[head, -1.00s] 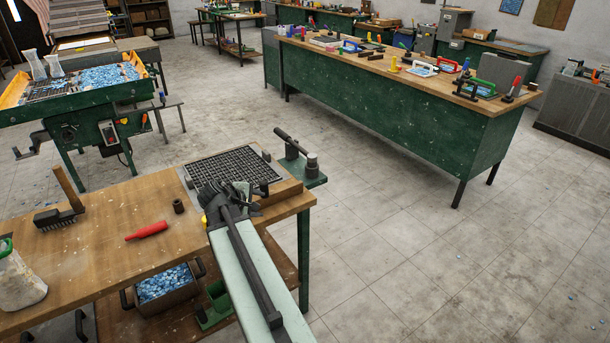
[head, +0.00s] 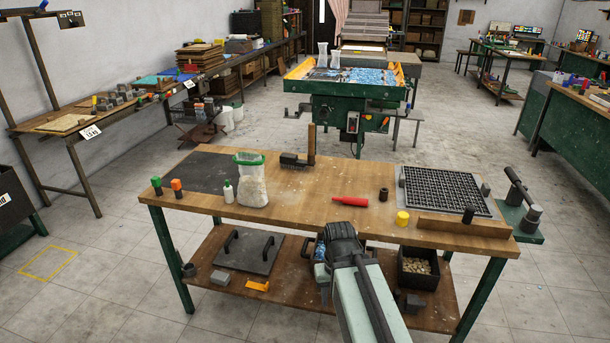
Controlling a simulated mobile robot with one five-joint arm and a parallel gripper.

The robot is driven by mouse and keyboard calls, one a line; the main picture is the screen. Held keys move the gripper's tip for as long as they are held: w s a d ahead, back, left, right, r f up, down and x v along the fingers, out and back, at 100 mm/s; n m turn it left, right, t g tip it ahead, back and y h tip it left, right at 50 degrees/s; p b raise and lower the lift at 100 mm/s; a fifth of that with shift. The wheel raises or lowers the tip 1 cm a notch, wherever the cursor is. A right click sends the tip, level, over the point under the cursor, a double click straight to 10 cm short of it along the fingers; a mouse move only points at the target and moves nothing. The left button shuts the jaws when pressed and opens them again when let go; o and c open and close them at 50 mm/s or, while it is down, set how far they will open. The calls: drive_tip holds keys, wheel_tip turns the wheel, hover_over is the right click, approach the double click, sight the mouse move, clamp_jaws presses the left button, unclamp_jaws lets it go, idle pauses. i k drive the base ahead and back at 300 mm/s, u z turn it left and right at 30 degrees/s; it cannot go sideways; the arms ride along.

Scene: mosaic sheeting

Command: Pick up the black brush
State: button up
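The black brush (head: 292,160) lies near the far edge of the wooden workbench (head: 330,181). Its dark bristled head rests on the top, and a wooden handle (head: 311,138) stands up from its right end. My gripper (head: 342,231) is at the bench's near edge, below and to the right of the brush in the picture, clearly apart from it. I see it from behind, and its fingertips are hidden, so its opening does not show.
A bag of white material (head: 250,182) stands left of the brush, and a red tool (head: 350,201) lies to its right. A yellow cylinder (head: 402,218), a dark cylinder (head: 384,194) and a black grid (head: 445,187) are further right. Bare wood lies between.

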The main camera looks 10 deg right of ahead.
sight(287, 160)
drive_tip(key=u, duration=1.15)
drive_tip(key=i, duration=1.75)
drive_tip(key=u, duration=0.55)
drive_tip(key=i, duration=1.1)
drive_tip(key=z, duration=0.25)
